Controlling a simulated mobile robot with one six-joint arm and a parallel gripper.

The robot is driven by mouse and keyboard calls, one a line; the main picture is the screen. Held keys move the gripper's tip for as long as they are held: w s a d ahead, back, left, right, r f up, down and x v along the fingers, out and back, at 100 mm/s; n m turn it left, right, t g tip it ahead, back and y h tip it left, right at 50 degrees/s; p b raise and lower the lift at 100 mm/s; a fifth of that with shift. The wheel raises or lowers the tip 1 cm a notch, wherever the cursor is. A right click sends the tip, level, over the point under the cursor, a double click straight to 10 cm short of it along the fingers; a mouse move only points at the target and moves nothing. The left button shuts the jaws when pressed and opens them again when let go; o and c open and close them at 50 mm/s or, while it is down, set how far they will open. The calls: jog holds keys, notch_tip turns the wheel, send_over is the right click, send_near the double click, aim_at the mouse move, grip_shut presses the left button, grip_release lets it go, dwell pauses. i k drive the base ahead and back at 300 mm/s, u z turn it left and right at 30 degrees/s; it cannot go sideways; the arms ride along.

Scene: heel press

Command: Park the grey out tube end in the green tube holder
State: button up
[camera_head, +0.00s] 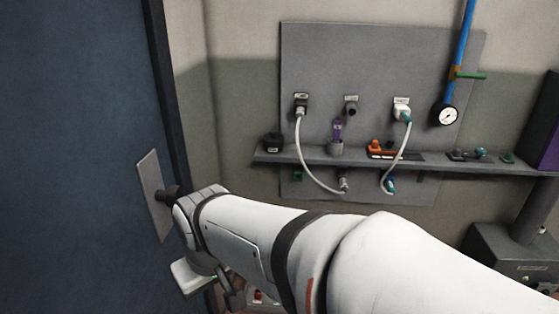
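Two pale tubes hang on the grey wall panel. The left tube (305,153) curves from a grey port at upper left down to a grey end (343,184) below the shelf. I cannot tell for sure which is the out tube. A small green piece (297,175) under the shelf's left part may be the green holder. My arm crosses the foreground, well apart from the tubes; its gripper is not clearly visible.
A narrow grey shelf (270,157) carries a purple item (337,132), an orange item (375,147) and small dark parts. A gauge (447,116) hangs on a blue pipe (466,35). A dark blue door (75,150) with a metal plate (150,180) stands at left, close to my arm.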

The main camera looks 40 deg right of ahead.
aim_at(344, 186)
jog(key=z, duration=1)
jog(key=i, duration=0.95)
jog(key=z, duration=0.05)
